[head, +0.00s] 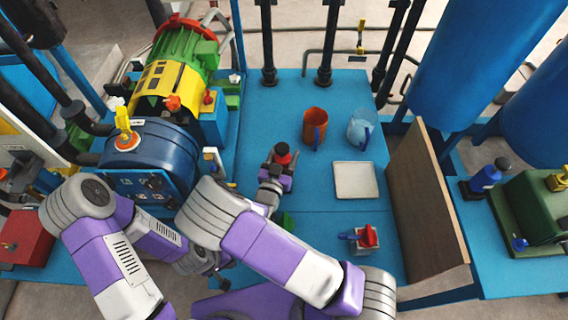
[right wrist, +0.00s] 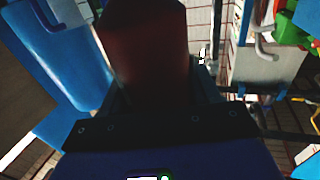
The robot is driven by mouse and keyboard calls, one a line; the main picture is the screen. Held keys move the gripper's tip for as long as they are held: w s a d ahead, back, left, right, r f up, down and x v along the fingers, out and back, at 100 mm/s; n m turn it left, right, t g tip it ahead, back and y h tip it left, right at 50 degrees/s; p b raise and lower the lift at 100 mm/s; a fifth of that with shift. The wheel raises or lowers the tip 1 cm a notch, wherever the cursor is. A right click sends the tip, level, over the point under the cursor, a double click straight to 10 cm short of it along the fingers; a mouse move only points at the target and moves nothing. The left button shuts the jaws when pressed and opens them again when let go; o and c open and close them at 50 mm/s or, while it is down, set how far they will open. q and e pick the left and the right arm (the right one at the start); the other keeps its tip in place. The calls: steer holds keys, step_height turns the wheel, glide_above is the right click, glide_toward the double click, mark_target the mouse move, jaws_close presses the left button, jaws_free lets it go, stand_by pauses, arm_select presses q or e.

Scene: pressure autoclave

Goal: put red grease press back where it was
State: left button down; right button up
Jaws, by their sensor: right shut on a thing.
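The red grease press (head: 283,152) is held at the tip of my right gripper (head: 279,171), above the blue bench, left of the white tray. Its round red top shows in the head view. In the right wrist view it is a dark red, shadowed body (right wrist: 147,45) between the jaws, which are shut on it. The wrist view does not show its lower end clearly. My left gripper (head: 219,273) is low, near the bench's front left, partly behind my arms; its jaw opening is unclear.
The blue bench (head: 263,120) carries an orange jug (head: 315,124), a clear jug (head: 360,128), a white tray (head: 356,181) and a red-and-blue item (head: 367,237). A brown upright board (head: 425,205) bounds the right side. A blue vessel (head: 150,155) stands on the left.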

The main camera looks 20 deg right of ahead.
steer(key=shift+f+b, duration=0.5)
steer(key=shift+f, duration=1.05)
steer(key=shift+f, duration=0.3)
steer(key=o, duration=1.4)
steer(key=shift+o, duration=0.2)
